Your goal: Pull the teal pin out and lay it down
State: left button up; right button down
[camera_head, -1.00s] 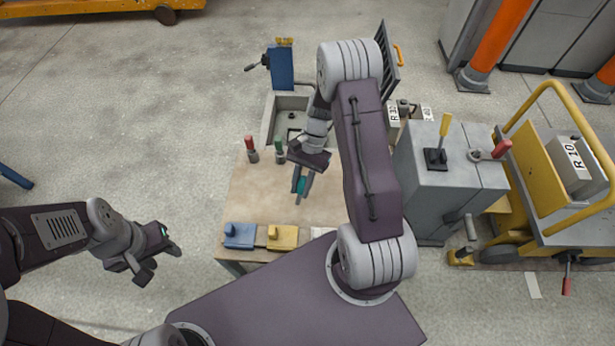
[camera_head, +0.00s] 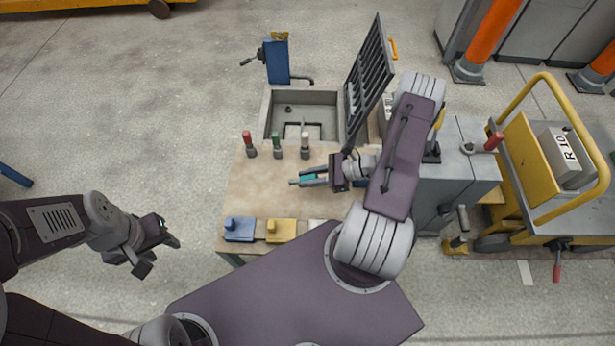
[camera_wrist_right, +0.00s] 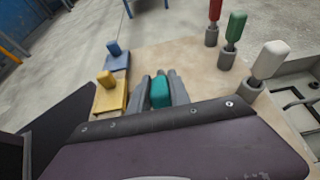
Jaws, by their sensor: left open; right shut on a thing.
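The teal pin (camera_head: 308,177) is between the fingers of my right gripper (camera_head: 306,179), which is shut on it. The gripper points left over the wooden table top (camera_head: 255,195). In the right wrist view the pin's teal grip (camera_wrist_right: 160,92) shows between the two grey fingers; the rest of it is hidden. I cannot tell how far above the table top it is, or whether it touches. My left gripper (camera_head: 158,254) is open and empty, left of the table over the floor.
Red (camera_head: 248,143), green (camera_head: 277,145) and white (camera_head: 305,144) handles stand in sockets at the table's back. A mould box (camera_head: 303,98) with a raised dark grid panel (camera_head: 369,80) lies behind. Blue (camera_head: 239,231) and yellow (camera_head: 281,230) blocks sit at the front edge.

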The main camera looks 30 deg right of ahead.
notch_tip(320, 180, down, 7)
jog(key=b, duration=0.6)
jog(key=shift+f, duration=0.1)
jog(key=c, duration=1.1)
grip_release()
